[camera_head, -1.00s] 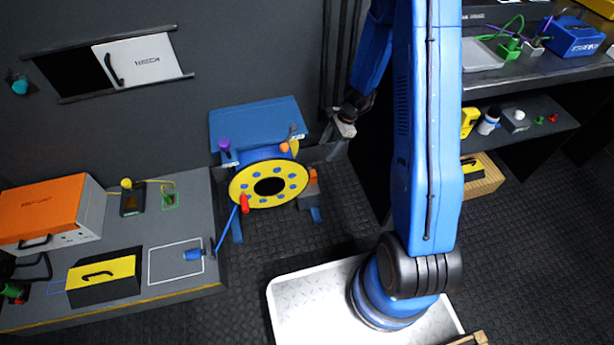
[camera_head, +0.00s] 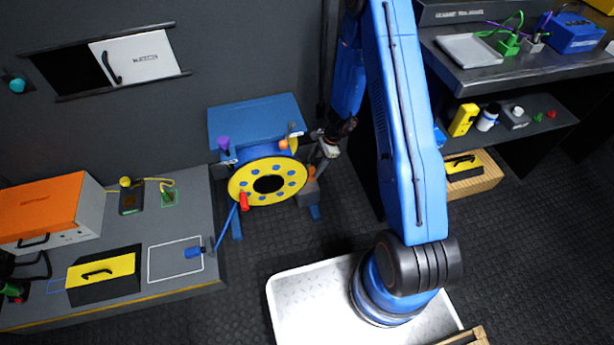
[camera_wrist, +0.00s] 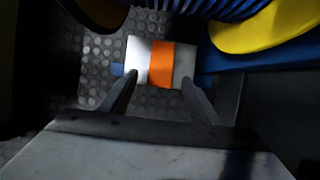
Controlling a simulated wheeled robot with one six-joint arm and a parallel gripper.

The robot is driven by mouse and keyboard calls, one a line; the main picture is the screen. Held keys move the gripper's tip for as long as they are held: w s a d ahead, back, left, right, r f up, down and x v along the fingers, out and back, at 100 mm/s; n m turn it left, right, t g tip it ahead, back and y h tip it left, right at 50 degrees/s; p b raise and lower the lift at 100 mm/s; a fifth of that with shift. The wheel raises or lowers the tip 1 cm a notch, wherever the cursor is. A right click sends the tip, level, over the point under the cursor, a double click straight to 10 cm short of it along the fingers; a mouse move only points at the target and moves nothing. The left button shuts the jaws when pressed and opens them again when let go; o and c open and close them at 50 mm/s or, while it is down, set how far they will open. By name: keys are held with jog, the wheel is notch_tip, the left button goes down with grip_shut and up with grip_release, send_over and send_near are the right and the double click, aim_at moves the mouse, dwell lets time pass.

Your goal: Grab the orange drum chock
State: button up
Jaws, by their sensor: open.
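The orange drum chock (camera_wrist: 160,64) is a pale grey block with an orange band across its middle. It shows between and just beyond my open fingertips in the wrist view. In the head view the chock (camera_head: 307,192) is at the right side of the cable drum, low down and partly covered by my gripper. My gripper (camera_wrist: 160,82) is open and nothing is held in it. In the head view my gripper (camera_head: 319,166) points down just above the chock. I cannot tell whether the fingers touch it.
The blue drum stand with its yellow-flanged drum (camera_head: 247,181) is close beside my gripper. The yellow flange (camera_wrist: 262,28) fills the wrist view's upper right. A grey bench (camera_head: 215,262) stands left and shelves (camera_head: 520,130) stand right.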

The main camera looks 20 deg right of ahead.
aim_at(310, 171)
jog(key=shift+x, duration=2.65)
jog(key=c, duration=1.2)
jog(key=shift+c, duration=0.2)
jog(key=shift+o, duration=0.2)
jog(key=shift+w+r, duration=0.1)
jog(key=shift+r, duration=0.05)
